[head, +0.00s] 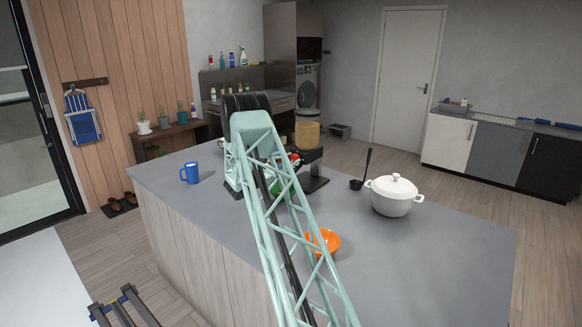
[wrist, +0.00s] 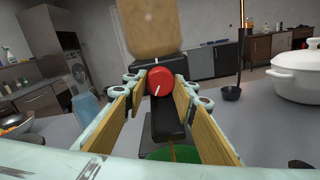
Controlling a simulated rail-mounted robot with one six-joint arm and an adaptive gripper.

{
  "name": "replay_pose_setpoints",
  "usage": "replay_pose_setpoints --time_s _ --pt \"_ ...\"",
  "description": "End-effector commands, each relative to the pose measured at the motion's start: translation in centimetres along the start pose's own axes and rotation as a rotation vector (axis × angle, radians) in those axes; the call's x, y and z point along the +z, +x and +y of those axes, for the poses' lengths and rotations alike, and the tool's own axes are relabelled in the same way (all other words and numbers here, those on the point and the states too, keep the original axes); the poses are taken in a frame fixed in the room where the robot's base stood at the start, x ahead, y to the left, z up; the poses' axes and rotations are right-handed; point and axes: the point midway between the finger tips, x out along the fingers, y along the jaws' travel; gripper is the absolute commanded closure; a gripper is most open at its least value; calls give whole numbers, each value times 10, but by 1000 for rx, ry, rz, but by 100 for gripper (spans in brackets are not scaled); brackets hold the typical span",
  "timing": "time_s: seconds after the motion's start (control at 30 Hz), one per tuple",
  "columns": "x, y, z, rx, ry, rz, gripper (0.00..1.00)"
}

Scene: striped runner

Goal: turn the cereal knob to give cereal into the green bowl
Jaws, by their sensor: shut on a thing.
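The red cereal knob (wrist: 159,81) sits on the front of the black dispenser (wrist: 167,126) in the wrist view, a white line on its face. My gripper (wrist: 160,90) has its wood-coloured fingers on both sides of the knob, shut on it. Tan cereal fills the container (wrist: 152,28) above. The green bowl (wrist: 188,153) is below the knob, partly hidden by my fingers. In the head view the dispenser (head: 314,172) stands on the counter behind my arm, which hides most of the green bowl (head: 277,187) and my gripper.
The counter's front right is clear.

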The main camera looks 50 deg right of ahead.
Motion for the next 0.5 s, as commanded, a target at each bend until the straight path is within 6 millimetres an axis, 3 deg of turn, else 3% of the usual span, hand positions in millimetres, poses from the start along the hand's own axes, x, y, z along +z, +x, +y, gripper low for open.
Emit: replay_pose_setpoints --time_s 0.5 --pt "-1 0 0 0 123 0 85"
